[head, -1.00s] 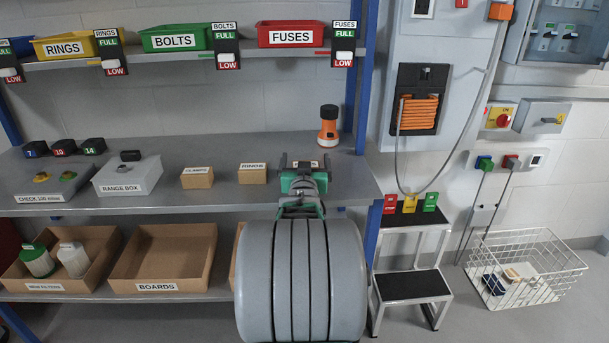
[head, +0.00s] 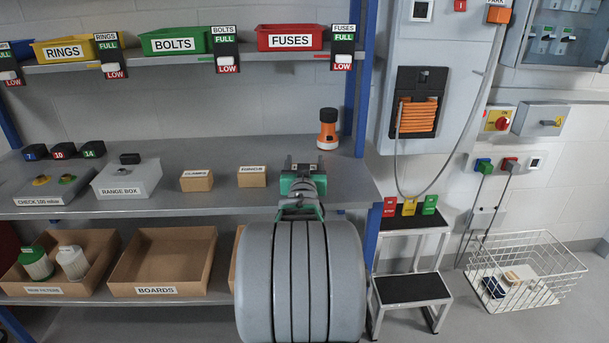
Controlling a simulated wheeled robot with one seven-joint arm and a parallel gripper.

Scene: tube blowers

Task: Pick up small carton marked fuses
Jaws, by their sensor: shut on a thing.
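My gripper (head: 303,164) is over the middle shelf, at its right part. Its fingers are shut on a small brown carton (head: 303,168), of which only a little shows between them. The lettering on this carton is too small to read, and my gripper and arm hide most of it. I cannot tell whether it still rests on the shelf.
Two similar labelled cartons, a left one (head: 197,181) and a nearer one (head: 252,177), stand to the left on the middle shelf (head: 235,202). A red FUSES bin (head: 290,38) is on the shelf above.

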